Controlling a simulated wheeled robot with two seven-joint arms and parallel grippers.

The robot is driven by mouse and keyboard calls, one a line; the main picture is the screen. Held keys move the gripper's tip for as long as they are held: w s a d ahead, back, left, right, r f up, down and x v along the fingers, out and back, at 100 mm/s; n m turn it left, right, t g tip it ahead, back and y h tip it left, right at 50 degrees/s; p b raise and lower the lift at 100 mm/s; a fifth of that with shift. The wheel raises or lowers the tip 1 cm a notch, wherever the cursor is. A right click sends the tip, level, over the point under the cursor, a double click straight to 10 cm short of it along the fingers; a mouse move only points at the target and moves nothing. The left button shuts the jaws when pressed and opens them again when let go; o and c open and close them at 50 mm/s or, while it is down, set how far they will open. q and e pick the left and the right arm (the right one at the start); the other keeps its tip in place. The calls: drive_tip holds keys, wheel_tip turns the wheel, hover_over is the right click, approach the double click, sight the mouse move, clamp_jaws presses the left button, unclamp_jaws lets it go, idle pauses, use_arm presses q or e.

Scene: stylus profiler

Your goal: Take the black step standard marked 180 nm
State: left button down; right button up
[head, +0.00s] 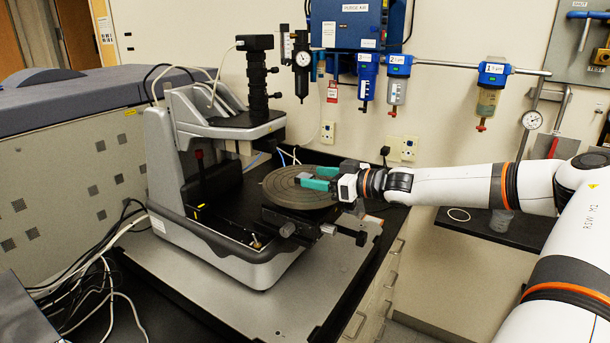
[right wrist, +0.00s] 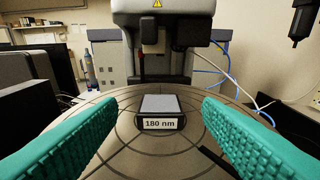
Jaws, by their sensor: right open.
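The step standard (right wrist: 160,108) is a small block with a grey top and a black body. Its white front label reads "180 nm". It sits on the round stage (right wrist: 95,150) of the profiler, near the middle of the right wrist view. My right gripper (head: 306,178), with teal ribbed fingers, is over the stage in the head view. It is open, its two fingers (right wrist: 160,135) to the left and right of the standard, apart from it. My left gripper is not in view.
The profiler (head: 215,150) stands on the bench, its head (right wrist: 168,12) above and behind the standard. Stage knobs (head: 290,229) stick out at the front. Loose cables (head: 85,280) lie at left. Blue air filters (head: 367,72) hang on the back wall.

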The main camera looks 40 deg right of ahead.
drive_tip(key=shift+w+f, duration=0.35)
drive_tip(key=shift+w, duration=0.25)
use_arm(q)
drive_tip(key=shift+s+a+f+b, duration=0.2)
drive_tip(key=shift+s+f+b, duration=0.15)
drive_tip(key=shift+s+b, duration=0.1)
use_arm(e)
drive_tip(key=shift+x, duration=0.75)
drive_tip(key=shift+a+r, duration=0.1)
drive_tip(key=shift+r, duration=0.05)
drive_tip(key=shift+c, duration=0.2)
drive_tip(key=c, duration=1)
drive_tip(key=shift+r, duration=0.15)
wheel_tip(320, 180, up, 10)
drive_tip(key=shift+a+f+b, duration=0.1)
drive_tip(key=shift+f+b, duration=0.1)
drive_tip(key=shift+b, duration=0.45)
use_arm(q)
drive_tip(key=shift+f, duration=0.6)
use_arm(e)
drive_tip(key=shift+r, duration=0.1)
